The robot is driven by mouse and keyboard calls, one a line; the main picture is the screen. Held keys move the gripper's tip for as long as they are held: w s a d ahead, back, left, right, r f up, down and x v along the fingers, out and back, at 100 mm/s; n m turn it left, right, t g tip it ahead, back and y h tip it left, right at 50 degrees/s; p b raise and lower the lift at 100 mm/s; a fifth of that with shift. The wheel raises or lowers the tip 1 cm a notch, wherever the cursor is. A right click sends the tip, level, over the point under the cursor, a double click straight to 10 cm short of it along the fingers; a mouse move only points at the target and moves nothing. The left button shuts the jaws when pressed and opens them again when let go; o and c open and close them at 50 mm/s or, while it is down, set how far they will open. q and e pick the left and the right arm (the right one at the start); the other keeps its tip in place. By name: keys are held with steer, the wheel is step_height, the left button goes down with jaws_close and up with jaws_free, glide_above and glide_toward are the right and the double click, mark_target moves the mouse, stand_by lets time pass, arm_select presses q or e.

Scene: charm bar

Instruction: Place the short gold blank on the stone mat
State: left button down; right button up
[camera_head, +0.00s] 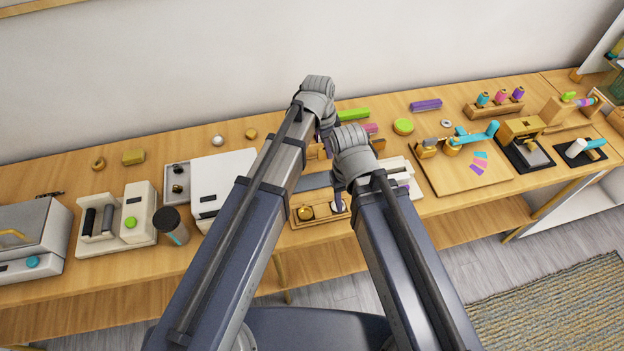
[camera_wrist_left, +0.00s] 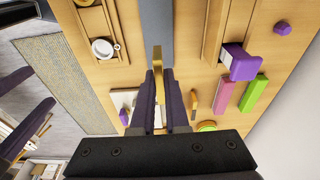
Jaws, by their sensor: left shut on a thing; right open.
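The gold blank (camera_wrist_left: 158,88) shows upright between the dark fingers of my left gripper (camera_wrist_left: 160,98) in the left wrist view. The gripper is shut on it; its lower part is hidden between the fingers. The grey stone mat (camera_wrist_left: 156,25) is a strip just beyond the blank in that view. In the head view the mat (camera_head: 312,181) is partly hidden behind my arms. My left gripper (camera_head: 327,128) is above the back of the bench, mostly covered by its wrist. My right gripper (camera_head: 337,198) is lower, over the wooden tray; its fingers are largely hidden.
A wooden tray (camera_head: 318,222) with round pieces lies at the bench's front. Green (camera_wrist_left: 254,94) and pink (camera_wrist_left: 222,97) bars and a purple block (camera_wrist_left: 243,66) lie beside the left gripper. A wooden board (camera_head: 440,183) with a turquoise-handled tool is to the right.

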arm_select(q)
steer(key=b, duration=0.6)
glide_above(327, 178)
steer(key=shift+f, duration=3.15)
arm_select(e)
steer(key=shift+f, duration=3.2)
arm_select(q)
steer(key=shift+f, duration=0.1)
step_height(327, 178, down, 4)
steer(key=b, duration=0.4)
steer(key=shift+r, duration=0.2)
arm_select(e)
step_height(327, 178, down, 4)
steer(key=shift+r, duration=0.15)
arm_select(q)
steer(key=shift+f, duration=0.15)
steer(key=c, duration=0.9)
jaws_free()
steer(key=shift+r, duration=0.2)
